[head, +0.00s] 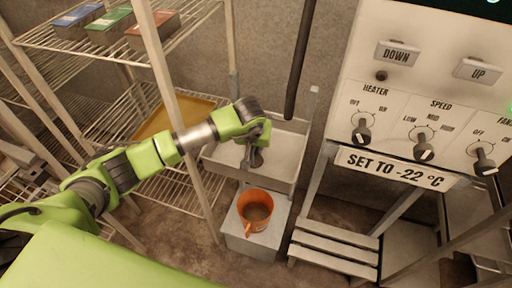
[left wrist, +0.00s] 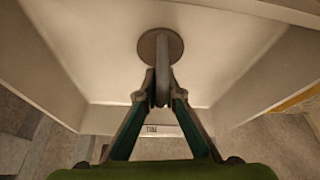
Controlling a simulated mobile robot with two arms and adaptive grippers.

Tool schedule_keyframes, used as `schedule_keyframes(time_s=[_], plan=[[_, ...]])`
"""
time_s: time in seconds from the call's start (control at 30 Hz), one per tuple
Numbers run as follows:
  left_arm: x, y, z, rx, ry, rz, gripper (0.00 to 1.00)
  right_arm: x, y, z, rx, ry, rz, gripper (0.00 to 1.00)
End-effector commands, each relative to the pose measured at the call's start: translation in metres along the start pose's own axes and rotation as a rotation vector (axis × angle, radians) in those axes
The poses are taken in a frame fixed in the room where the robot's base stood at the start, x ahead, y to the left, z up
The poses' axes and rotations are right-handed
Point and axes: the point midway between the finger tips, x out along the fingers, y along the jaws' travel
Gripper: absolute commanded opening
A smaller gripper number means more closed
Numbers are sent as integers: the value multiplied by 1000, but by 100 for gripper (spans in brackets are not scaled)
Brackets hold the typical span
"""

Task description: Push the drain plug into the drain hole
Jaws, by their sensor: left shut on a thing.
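The drain plug is a grey-brown disc (left wrist: 160,46) with an upright grip tab, at the bottom of the white sink basin (head: 285,153). In the left wrist view my left gripper (left wrist: 162,98) is shut on the plug's tab. In the head view my left gripper (head: 254,158) reaches down into the basin from the left, and it hides most of the plug. The drain hole is not visible, and I cannot tell how deep the plug sits. My right gripper is not in view.
An orange bucket (head: 256,208) stands on a grey box (head: 238,237) below the basin. Wire shelves with coloured boxes (head: 110,22) and a yellow tray (head: 178,118) are at left. A control panel (head: 425,95) is at right, above a slatted step (head: 335,247).

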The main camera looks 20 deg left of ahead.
Motion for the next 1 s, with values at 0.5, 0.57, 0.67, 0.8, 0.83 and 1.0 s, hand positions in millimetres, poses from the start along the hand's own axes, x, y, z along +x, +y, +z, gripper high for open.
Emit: schedule_keyframes(time_s=[0.5,0.57,0.67,0.8,0.83,1.0], plan=[[0,0,0,0,0,0,27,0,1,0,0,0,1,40],[-1,0,0,0,0,0,27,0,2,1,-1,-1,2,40],[-7,0,-1,0,2,1,27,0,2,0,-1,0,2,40],[-30,0,-2,2,4,0,27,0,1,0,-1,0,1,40],[-36,0,-2,2,5,1,27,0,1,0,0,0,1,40],[-74,0,-2,2,5,1,27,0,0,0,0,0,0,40]])
